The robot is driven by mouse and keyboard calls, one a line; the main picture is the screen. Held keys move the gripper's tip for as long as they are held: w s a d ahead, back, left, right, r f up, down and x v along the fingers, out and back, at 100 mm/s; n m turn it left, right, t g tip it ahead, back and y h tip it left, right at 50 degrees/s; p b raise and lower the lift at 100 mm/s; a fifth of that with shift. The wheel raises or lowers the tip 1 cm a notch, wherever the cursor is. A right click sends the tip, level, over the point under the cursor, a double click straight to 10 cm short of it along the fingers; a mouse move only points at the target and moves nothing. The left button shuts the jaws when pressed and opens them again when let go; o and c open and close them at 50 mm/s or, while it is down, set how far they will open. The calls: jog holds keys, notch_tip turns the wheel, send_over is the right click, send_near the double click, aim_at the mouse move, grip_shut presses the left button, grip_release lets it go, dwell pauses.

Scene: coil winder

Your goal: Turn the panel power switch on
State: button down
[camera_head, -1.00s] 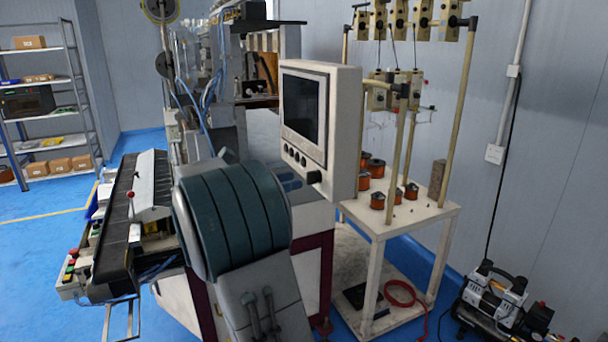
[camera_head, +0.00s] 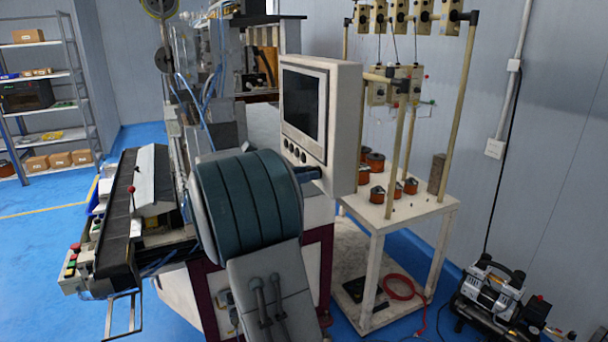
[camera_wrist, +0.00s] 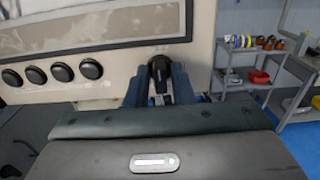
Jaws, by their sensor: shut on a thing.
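The control panel (camera_head: 345,130) is a pale box with a dark screen (camera_head: 302,103) and a row of black round buttons (camera_head: 295,151) below it. In the wrist view the power switch (camera_wrist: 159,66) is a black rotary knob on the panel face, right of the buttons (camera_wrist: 62,72). My gripper (camera_wrist: 160,90) is shut on this knob, with one blue-grey finger on each side. In the head view my gripper (camera_head: 308,173) is at the panel's lower edge, and the switch is mostly hidden there. The knob's on or off position cannot be read.
A white table (camera_head: 405,212) with copper spools and upright posts stands right of the panel. A compressor (camera_head: 495,300) sits on the floor at the lower right. The winding machine's black bed (camera_head: 118,235) is at the left. A grey shelf rack (camera_wrist: 248,75) shows in the wrist view.

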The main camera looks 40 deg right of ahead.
jog(key=shift+f, duration=0.1)
jog(key=m+b, duration=1.7)
jog(key=b, duration=0.1)
jog(key=shift+s+a+f+m, duration=0.1)
jog(key=shift+s+f+m, duration=0.05)
jog(key=shift+m, duration=0.25)
dwell(0.4)
jog(key=c, duration=1.5)
grip_release()
jog(key=shift+o, duration=0.2)
